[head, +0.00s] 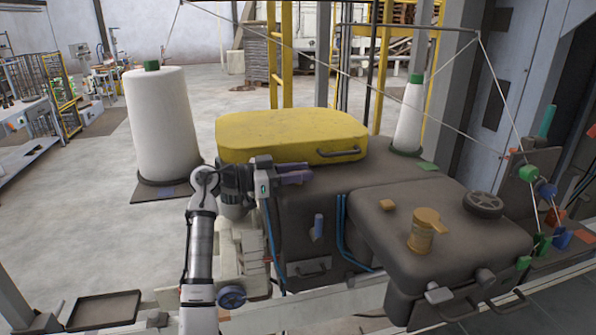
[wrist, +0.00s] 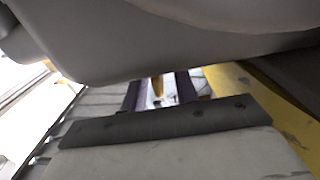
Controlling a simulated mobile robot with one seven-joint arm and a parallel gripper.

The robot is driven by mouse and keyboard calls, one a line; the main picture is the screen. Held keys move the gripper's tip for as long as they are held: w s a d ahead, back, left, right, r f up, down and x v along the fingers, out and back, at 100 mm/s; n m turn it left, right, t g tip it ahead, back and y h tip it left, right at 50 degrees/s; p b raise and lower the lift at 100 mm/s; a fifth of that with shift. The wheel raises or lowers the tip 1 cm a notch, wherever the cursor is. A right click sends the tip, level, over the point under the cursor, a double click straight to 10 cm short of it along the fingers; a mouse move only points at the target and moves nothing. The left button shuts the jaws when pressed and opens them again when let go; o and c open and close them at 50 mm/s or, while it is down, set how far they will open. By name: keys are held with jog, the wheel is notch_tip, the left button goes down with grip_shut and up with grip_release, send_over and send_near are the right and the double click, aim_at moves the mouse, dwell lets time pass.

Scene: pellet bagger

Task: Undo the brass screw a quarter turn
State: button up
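The brass screw (head: 423,232) appears to be the upright brass-coloured cylinder with a flat tab on top. It stands on the brown machine cover (head: 375,222) at the right in the head view. My gripper (head: 308,174) is well to its left and apart from it, in front of the yellow lid and pointing right. In the wrist view two dark fingers (wrist: 158,88) stand apart with a gap between them. The gripper looks open and empty. I cannot make out the screw in the wrist view.
A yellow lid (head: 290,132) with a handle lies behind my gripper. White thread cones (head: 162,120) stand left and back right, with threads stretched overhead.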

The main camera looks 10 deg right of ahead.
grip_shut()
jog(key=shift+f+n+t+b, duration=0.1)
jog(key=shift+n+t+b, duration=0.2)
jog(key=shift+t+b, duration=0.2)
jog(key=n+t+b, duration=0.1)
jog(key=t+b, duration=0.1)
jog(key=shift+f+n+t, duration=0.15)
jog(key=shift+n+t, duration=0.25)
jog(key=n+t+y+b, duration=0.1)
jog(key=n+t, duration=0.1)
jog(key=t, duration=0.1)
jog(key=n+t+y+b, duration=0.2)
jog(key=t, duration=0.1)
jog(key=shift+s+r, duration=0.1)
jog(key=shift+r, duration=0.1)
jog(key=n+t+y, duration=0.5)
jog(key=t+y, duration=0.1)
jog(key=shift+d+r+n+p, duration=0.1)
jog(key=shift+r+n+p, duration=0.1)
jog(key=shift+n+p, duration=0.15)
jog(key=n+t+y, duration=0.1)
jog(key=y, duration=0.1)
jog(key=n+y, duration=0.2)
jog(key=y, duration=0.1)
jog(key=shift+t, duration=0.4)
jog(key=shift+f+n+y, duration=0.1)
jog(key=shift+n+y, duration=1.25)
jog(key=shift+y, duration=0.85)
